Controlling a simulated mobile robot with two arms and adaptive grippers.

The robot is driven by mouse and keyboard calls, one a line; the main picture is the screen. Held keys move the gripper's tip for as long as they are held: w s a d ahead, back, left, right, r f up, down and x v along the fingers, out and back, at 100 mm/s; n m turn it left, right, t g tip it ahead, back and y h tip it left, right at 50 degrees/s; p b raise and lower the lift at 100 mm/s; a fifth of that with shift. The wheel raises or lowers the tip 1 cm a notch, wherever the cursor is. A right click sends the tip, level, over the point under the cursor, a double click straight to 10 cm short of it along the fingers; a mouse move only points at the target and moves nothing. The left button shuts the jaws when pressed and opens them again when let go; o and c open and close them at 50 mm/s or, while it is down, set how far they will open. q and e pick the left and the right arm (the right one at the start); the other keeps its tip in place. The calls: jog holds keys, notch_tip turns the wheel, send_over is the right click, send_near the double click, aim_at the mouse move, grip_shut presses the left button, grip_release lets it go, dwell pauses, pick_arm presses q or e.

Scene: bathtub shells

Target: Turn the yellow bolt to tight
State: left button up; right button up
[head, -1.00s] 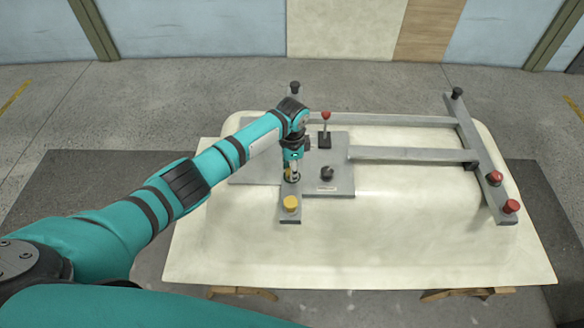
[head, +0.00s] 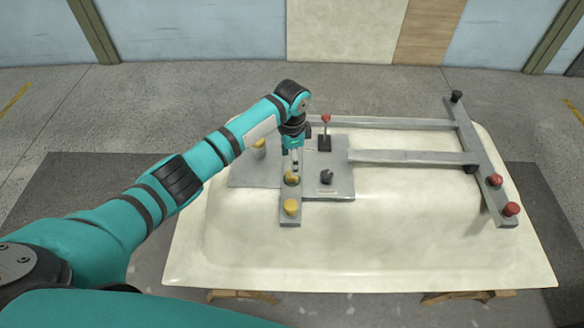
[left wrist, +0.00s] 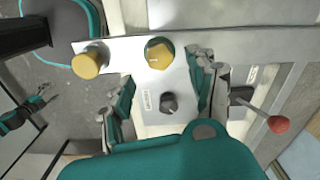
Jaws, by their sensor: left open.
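Two yellow bolts sit on a grey bar at the shell's left part. The middle yellow bolt (head: 291,178) has a white mark on its top in the left wrist view (left wrist: 159,53). The front yellow bolt (head: 291,207) also shows in the left wrist view (left wrist: 87,63). My left gripper (head: 293,164) is above the middle bolt, pointing down, open and empty. In the left wrist view its spread fingers (left wrist: 161,80) lie on either side of the bolt's line, apart from it. My right gripper (left wrist: 38,98) seems to show small at the left wrist view's left edge.
A black knob (head: 327,177) and a red-balled lever (head: 326,120) stand close on the right. Another yellow knob (head: 259,148) is partly behind my arm. A frame with red knobs (head: 495,179) lies on the right of the white shell (head: 420,240). The shell's front is clear.

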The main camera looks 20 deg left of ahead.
pick_arm(q)
notch_tip(320, 180, up, 6)
dwell(0.7)
